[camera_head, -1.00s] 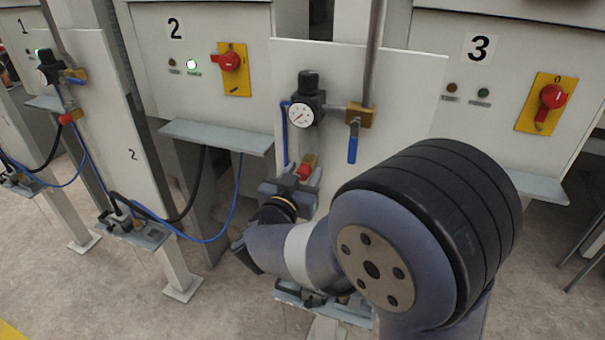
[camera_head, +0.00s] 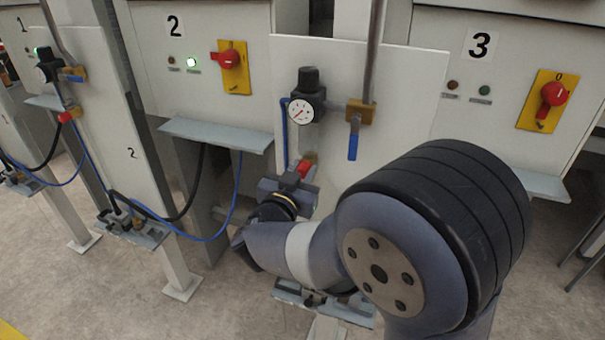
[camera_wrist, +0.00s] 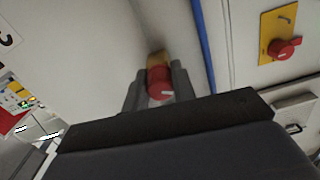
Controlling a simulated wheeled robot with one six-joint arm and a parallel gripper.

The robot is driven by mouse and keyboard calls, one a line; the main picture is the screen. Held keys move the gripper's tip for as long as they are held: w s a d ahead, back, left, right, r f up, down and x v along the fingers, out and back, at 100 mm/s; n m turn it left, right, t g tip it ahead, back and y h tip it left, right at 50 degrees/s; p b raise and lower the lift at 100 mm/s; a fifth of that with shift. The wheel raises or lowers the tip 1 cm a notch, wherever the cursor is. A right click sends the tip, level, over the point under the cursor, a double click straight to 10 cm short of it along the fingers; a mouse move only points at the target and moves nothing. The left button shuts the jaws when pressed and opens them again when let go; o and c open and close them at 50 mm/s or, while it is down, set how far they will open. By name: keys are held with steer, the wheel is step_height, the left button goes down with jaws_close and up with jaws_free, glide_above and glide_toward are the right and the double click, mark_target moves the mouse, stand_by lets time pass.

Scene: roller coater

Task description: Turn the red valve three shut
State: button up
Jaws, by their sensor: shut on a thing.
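The red valve (camera_head: 306,167) is a small red knob on a brass fitting, low on the pale panel in front of station 3. It also shows in the wrist view (camera_wrist: 159,84), with a white mark on its face. My gripper (camera_head: 297,181) reaches it from below, and its grey fingers (camera_wrist: 158,92) are shut on the knob from both sides. The far side of the knob is hidden. A round gauge (camera_head: 300,111) and a brass valve with a blue lever (camera_head: 353,138) sit above on the same panel; the lever hangs down.
A red rotary switch on a yellow plate (camera_head: 545,99) is at station 3, another (camera_head: 233,67) at station 2. A shelf (camera_head: 217,135) juts out left of my gripper. Blue hoses (camera_head: 235,200) hang nearby. My arm covers the lower middle.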

steer(key=shift+m, duration=0.3)
steer(key=o, duration=1)
steer(key=v, duration=1.1)
steer(key=shift+w, duration=0.1)
